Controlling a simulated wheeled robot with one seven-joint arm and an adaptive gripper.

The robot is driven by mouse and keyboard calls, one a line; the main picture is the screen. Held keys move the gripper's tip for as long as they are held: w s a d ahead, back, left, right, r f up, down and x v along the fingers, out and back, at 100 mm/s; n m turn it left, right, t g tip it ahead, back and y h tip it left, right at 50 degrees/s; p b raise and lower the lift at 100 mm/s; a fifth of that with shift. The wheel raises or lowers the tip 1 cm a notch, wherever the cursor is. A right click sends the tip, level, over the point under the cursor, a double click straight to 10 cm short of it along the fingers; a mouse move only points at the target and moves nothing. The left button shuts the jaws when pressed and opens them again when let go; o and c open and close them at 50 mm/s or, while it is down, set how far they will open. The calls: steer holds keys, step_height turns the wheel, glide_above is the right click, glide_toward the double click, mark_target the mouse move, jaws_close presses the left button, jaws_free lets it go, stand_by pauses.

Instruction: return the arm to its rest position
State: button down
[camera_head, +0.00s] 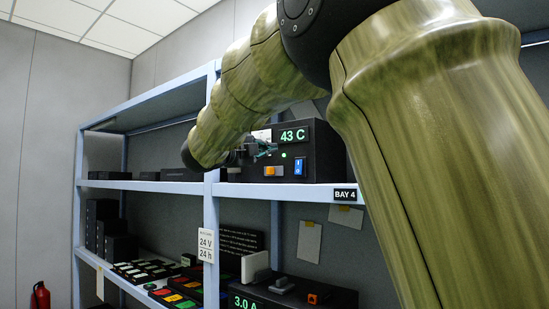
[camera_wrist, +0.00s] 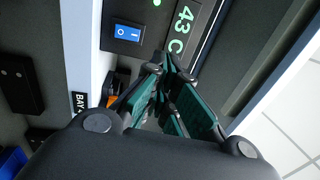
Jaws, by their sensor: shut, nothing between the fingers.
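My arm, in a green streaked cover, reaches from the right of the head view toward the shelf. My gripper (camera_head: 262,149) is in front of a black box with a green "43 C" display (camera_head: 318,158) on the upper shelf. In the wrist view my gripper (camera_wrist: 172,75) is shut and empty, its green-padded fingers pointing at the box's front. The box's blue rocker switch (camera_wrist: 128,33) shows beside the fingers there. An orange switch (camera_wrist: 112,101) is partly hidden behind a finger. I cannot tell whether the fingertips touch the box.
A blue-grey shelf rack (camera_head: 213,215) fills the middle, with a "BAY 4" label (camera_head: 345,195) on the upper edge. The lower shelf holds button panels (camera_head: 150,272) and a "3.0 A" unit (camera_head: 290,291). A red extinguisher (camera_head: 40,295) stands at lower left.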

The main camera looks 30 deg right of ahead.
steer(key=shift+s+a, duration=0.15)
steer(key=shift+a, duration=0.1)
stand_by(0.3)
